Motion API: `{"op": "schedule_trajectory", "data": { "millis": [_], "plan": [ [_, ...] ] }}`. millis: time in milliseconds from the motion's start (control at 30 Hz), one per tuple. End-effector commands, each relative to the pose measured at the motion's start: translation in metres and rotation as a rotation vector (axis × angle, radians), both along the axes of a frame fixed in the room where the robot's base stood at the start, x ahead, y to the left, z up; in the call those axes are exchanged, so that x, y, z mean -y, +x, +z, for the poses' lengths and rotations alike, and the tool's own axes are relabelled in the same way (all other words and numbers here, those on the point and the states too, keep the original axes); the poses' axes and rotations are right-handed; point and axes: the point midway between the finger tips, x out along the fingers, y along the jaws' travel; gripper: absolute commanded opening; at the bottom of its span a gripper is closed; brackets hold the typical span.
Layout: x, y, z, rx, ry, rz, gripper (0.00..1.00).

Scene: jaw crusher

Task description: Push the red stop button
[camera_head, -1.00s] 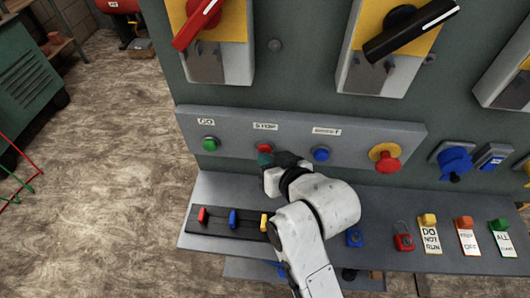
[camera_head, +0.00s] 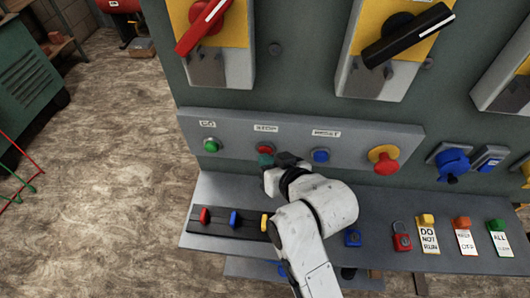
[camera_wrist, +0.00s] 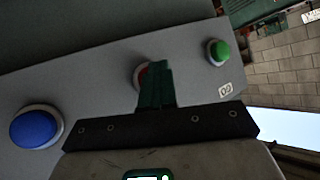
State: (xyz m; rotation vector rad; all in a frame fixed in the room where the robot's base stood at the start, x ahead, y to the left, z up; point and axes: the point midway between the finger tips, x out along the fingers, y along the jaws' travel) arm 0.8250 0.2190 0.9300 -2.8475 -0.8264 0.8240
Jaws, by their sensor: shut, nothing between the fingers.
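The red stop button (camera_head: 265,148) sits on the grey sloped panel under the STOP label (camera_head: 265,128), between the green and blue buttons. My gripper (camera_head: 265,159) is just in front of it, its green fingertips overlapping the button's lower edge in the head view. In the wrist view the shut, empty fingers (camera_wrist: 155,84) cover most of the red button (camera_wrist: 141,75); only its left part and pale ring show. I cannot tell whether the fingertips touch it.
The green GO button (camera_head: 211,146) is to the left, the blue RESET button (camera_head: 320,155) to the right. A red mushroom knob (camera_head: 386,164) on yellow lies farther right. Below is a shelf (camera_head: 375,262) with coloured toggles (camera_head: 233,219), padlocks (camera_head: 401,236) and tags (camera_head: 431,238).

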Motion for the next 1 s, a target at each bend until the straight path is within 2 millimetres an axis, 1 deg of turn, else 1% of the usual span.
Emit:
{"op": "schedule_trajectory", "data": {
  "millis": [33,133,267,800,1000],
  "plan": [
    [0.003,0.003,0.004,0.011,0.002,-0.008,0.0],
    [0.003,0.003,0.004,0.011,0.002,-0.008,0.0],
    [0.003,-0.002,0.005,0.011,0.001,-0.009,0.0],
    [0.0,-0.052,0.002,0.002,-0.001,-0.003,0.0],
    [-0.001,-0.06,0.001,0.003,0.0,-0.002,0.0]
  ]
}}
